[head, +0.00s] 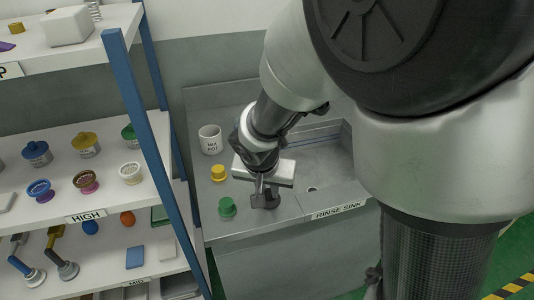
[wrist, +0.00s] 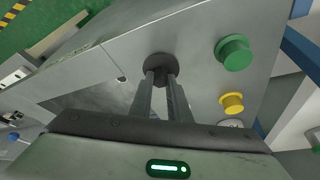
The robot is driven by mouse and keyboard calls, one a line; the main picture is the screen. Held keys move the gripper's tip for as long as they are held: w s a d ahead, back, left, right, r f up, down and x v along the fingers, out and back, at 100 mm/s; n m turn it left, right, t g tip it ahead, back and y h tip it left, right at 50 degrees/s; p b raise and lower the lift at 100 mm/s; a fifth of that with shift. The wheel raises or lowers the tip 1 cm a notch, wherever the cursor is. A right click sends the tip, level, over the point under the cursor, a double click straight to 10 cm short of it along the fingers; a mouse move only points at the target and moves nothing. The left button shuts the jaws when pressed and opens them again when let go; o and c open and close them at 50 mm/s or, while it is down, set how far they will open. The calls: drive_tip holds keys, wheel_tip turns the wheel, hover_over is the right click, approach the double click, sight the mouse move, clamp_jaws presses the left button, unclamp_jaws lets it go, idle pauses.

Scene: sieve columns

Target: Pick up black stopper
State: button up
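The black stopper (head: 271,203) stands on the grey counter of the rinse sink, right of the green stopper (head: 227,207). My gripper (head: 262,190) points down at the black stopper, with its fingertips at the stopper's top. In the wrist view my gripper's two fingers (wrist: 161,80) reach to the black stopper (wrist: 160,62) with a narrow gap between them. The fingers hide part of the stopper, and I cannot tell whether they press on it. The green stopper (wrist: 234,53) and yellow stopper (wrist: 231,103) stand apart to the right in the wrist view.
The sink basin (head: 325,168) is to the right. A shelf with a blue post (head: 150,120) and several items borders the counter on the left.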

clamp_jaws()
drive_tip(key=shift+r, duration=0.1)
